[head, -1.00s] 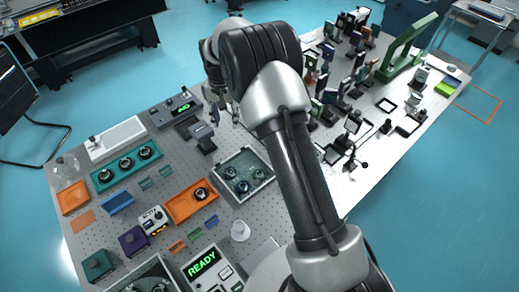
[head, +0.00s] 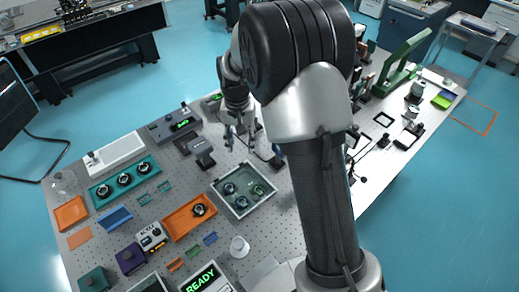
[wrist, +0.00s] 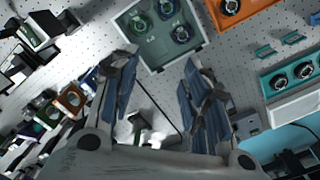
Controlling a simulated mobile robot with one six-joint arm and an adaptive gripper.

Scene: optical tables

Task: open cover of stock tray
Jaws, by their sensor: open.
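A grey-green tray (head: 216,190) with several dark round mounts in it sits mid-table in the head view; it looks like the stock tray. It also shows at the top of the wrist view (wrist: 154,67). Its top looks like a clear pane, but I cannot tell for sure whether the cover is shut. My gripper (head: 240,138) hangs above the table, just beyond the tray's far side, fingers pointing down. In the wrist view my gripper (wrist: 158,78) is open and empty, its two blue-grey fingers spread apart, with the tray's edge showing between and beyond their tips.
An orange tray (head: 177,228) and a teal tray (head: 103,193) with round mounts lie left of the stock tray. A white cup-like part (head: 239,247) stands nearer. A dark device (head: 201,150) stands left of my gripper. Several optics stand to the right, partly behind my arm.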

